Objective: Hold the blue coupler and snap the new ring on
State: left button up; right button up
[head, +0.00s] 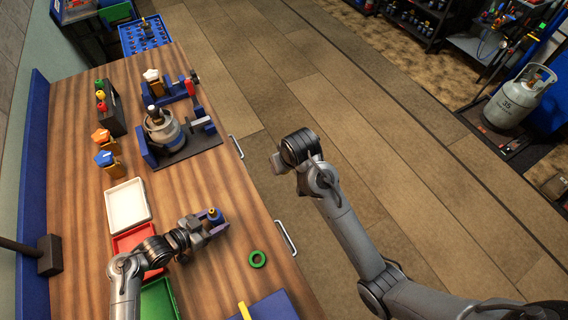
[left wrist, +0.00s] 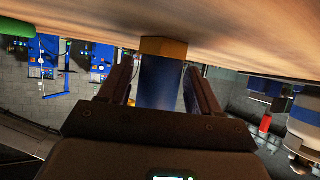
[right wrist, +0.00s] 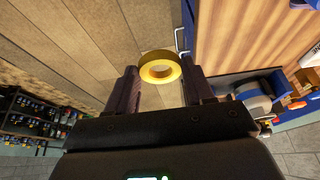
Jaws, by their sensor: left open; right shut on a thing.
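The blue coupler (left wrist: 162,82) has a brass-coloured hex end and stands between the fingers of my left gripper (left wrist: 162,88) in the left wrist view. The fingers are open, with a gap on each side of it. In the head view the coupler (head: 214,214) is near the table's right edge, with my left gripper around it. My right gripper (right wrist: 160,82) is shut on a yellow ring (right wrist: 160,68) and holds it over the floor, off the table's right side. A green ring (head: 257,259) lies flat on the table near the coupler.
White (head: 127,205), red (head: 127,239) and green (head: 159,300) trays line the table. A blue block with a yellow piece (head: 268,308) is at the front. Floor right of the table is free.

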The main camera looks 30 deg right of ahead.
pick_arm(q)
jog(key=shift+c, duration=0.3)
jog(key=c, duration=0.5)
pick_arm(e)
jog(key=shift+a, duration=0.1)
jog(key=n+y, duration=0.2)
jog(key=n, duration=0.4)
send_over(213, 211)
jog(key=d, duration=0.1)
jog(key=shift+s+f+g, duration=0.3)
jog(key=shift+s+f, duration=0.05)
jog(key=shift+f, duration=0.35)
jog(key=shift+a+r, duration=0.4)
jog(key=shift+a, duration=0.05)
jog(key=shift+f, duration=0.2)
jog(key=shift+f, duration=1.95)
